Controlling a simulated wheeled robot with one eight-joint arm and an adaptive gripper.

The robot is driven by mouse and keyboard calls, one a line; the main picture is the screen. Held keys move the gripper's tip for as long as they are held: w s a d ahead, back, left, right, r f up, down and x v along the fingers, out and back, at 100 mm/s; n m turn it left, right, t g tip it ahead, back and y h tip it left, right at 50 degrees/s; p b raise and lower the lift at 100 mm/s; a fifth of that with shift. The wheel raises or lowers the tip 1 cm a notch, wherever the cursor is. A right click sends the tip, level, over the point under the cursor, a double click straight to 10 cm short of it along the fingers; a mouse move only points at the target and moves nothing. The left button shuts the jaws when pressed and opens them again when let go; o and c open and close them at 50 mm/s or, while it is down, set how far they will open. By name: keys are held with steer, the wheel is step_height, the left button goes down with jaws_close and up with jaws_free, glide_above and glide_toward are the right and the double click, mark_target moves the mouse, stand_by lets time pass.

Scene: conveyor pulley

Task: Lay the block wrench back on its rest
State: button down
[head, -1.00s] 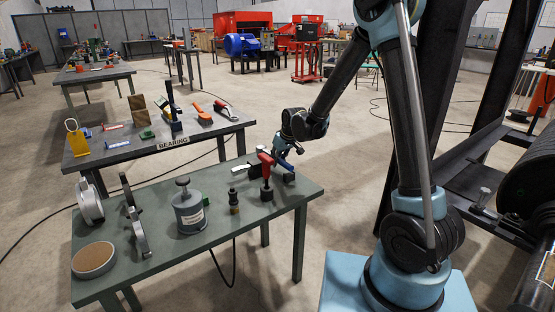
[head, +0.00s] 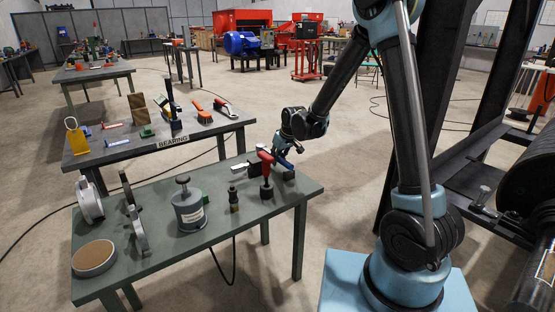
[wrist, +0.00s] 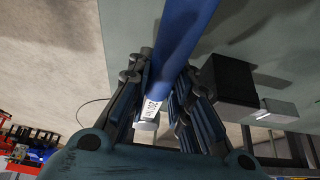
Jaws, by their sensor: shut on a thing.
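The block wrench shows in the wrist view as a blue bar with a printed label (wrist: 180,50), running between the fingers of my gripper (wrist: 165,100). My gripper is shut on this blue bar. In the head view my gripper (head: 283,150) is over the right end of the near green table, with a bit of blue (head: 283,160) below it. A dark block (head: 289,174) sits on the table beside it; a dark block also shows in the wrist view (wrist: 228,78), right of the bar. I cannot tell whether this is the rest, or whether the wrench touches it.
A red-handled tool (head: 266,165) stands close in front of my gripper. A small dark bottle (head: 233,200) and a grey canister (head: 189,207) stand farther left on the green table (head: 185,255). The table labelled BEARING (head: 100,157) is behind.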

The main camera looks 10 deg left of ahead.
steer(key=shift+f, duration=0.8)
steer(key=c, duration=1.4)
jaws_free()
steer(key=shift+o, duration=0.2)
steer(key=shift+v, duration=4.05)
